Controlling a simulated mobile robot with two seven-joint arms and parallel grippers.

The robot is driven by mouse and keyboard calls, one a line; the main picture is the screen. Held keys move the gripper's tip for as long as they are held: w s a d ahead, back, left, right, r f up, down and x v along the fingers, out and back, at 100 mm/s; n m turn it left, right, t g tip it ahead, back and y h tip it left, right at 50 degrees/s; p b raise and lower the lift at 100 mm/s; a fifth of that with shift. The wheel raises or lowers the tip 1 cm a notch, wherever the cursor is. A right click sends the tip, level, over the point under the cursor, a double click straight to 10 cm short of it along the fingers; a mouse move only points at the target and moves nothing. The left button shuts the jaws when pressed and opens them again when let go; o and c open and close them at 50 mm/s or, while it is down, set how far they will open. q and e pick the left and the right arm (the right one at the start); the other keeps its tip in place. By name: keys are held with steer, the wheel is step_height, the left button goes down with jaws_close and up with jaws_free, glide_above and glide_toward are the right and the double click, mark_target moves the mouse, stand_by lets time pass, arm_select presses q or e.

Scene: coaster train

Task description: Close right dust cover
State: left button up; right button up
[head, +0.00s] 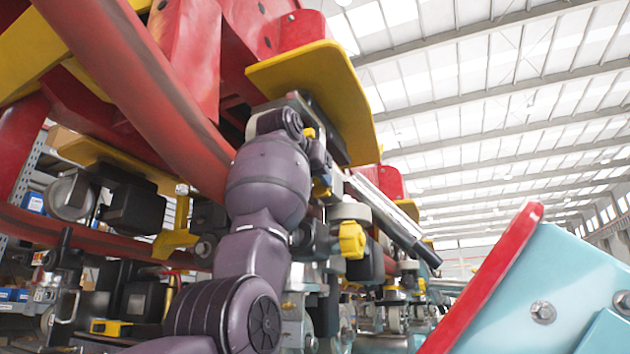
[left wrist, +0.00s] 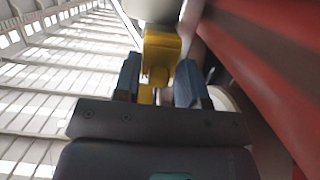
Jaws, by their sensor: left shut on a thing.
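My left arm rises from the bottom of the head view, bending up to the underside of the red coaster train (head: 190,55). My left gripper (head: 322,178) is just below a yellow plate (head: 350,105) of the train, partly hidden by my own wrist. In the left wrist view its two blue-grey fingers (left wrist: 160,82) are shut on a yellow part (left wrist: 161,52), which hangs below a pale rounded piece (left wrist: 153,10). I cannot tell for certain whether this yellow part belongs to the right dust cover. My right gripper is not in view.
A thick red rail (head: 140,75) crosses close to my left arm. Wheels and a yellow knob (head: 352,239) are right of the arm. A light blue block with a red edge (head: 487,275) fills the lower right. The upper right is open.

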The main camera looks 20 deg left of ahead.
arm_select(q)
steer(key=shift+r, duration=0.1)
steer(key=o, duration=0.6)
steer(key=shift+s, duration=0.1)
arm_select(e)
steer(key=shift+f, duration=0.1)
arm_select(q)
steer(key=shift+s, duration=0.25)
steer(key=b+v, duration=0.3)
steer(key=v, duration=0.7)
steer(key=shift+s+r+b, duration=0.1)
steer(key=shift+r+b, duration=0.05)
steer(key=shift+b, duration=0.2)
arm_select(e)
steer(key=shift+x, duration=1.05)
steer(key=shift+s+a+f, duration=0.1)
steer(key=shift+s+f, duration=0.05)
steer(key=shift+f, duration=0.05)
